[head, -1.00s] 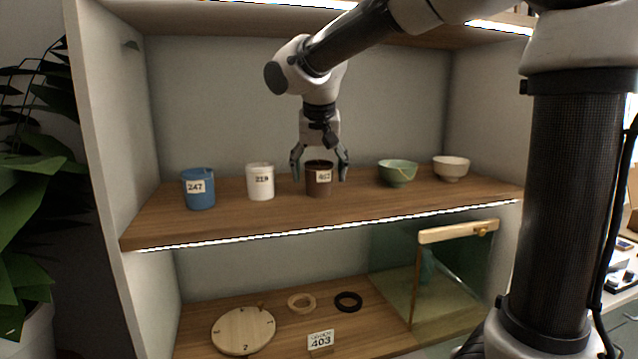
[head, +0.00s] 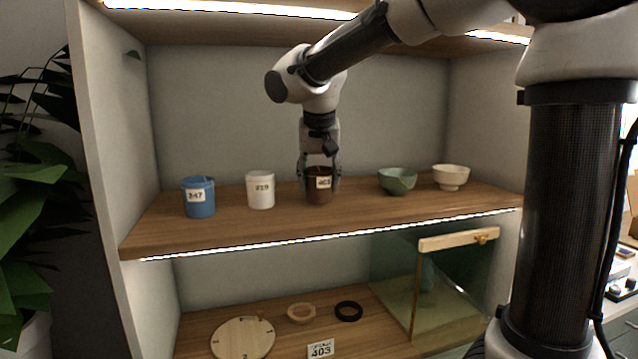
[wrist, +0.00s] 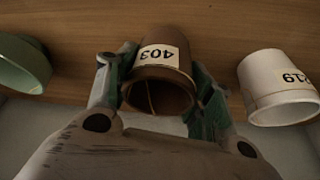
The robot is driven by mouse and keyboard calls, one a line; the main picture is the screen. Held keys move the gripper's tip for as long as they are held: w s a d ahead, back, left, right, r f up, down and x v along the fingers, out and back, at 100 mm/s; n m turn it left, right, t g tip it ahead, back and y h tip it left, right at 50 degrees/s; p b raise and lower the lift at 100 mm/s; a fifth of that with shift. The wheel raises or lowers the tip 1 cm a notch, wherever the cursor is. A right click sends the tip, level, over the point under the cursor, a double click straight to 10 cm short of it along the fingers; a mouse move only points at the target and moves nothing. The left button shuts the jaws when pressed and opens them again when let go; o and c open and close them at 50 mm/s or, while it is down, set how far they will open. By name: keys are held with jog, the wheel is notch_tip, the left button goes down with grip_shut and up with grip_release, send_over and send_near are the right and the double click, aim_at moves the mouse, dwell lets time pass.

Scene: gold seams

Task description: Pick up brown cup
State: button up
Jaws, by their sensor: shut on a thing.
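The brown cup (head: 319,190) stands upright on the upper wooden shelf, with a white label reading 403. My gripper (head: 320,184) reaches down from above, with a finger on each side of the cup, shut on it. In the wrist view the brown cup (wrist: 160,78) sits between the two green-padded fingers (wrist: 158,92), its open mouth toward the camera and a gold line showing inside. The cup's base appears to be at the shelf surface; I cannot tell whether there is a gap.
On the same shelf, a white cup (head: 260,190) labelled 219 and a blue cup (head: 198,197) stand left. A green bowl (head: 397,181) and a cream bowl (head: 451,177) stand right. The lower shelf holds a round wooden board (head: 243,338), two rings and a glass panel (head: 455,285).

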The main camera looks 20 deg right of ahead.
jog(key=v, duration=0.3)
jog(key=shift+w+r, duration=0.1)
jog(key=shift+w, duration=0.2)
jog(key=s+a, duration=0.2)
jog(key=s, duration=0.6)
jog(key=s+a, duration=0.2)
jog(key=s, duration=0.6)
jog(key=shift+s+a, duration=0.35)
jog(key=shift+a, duration=0.05)
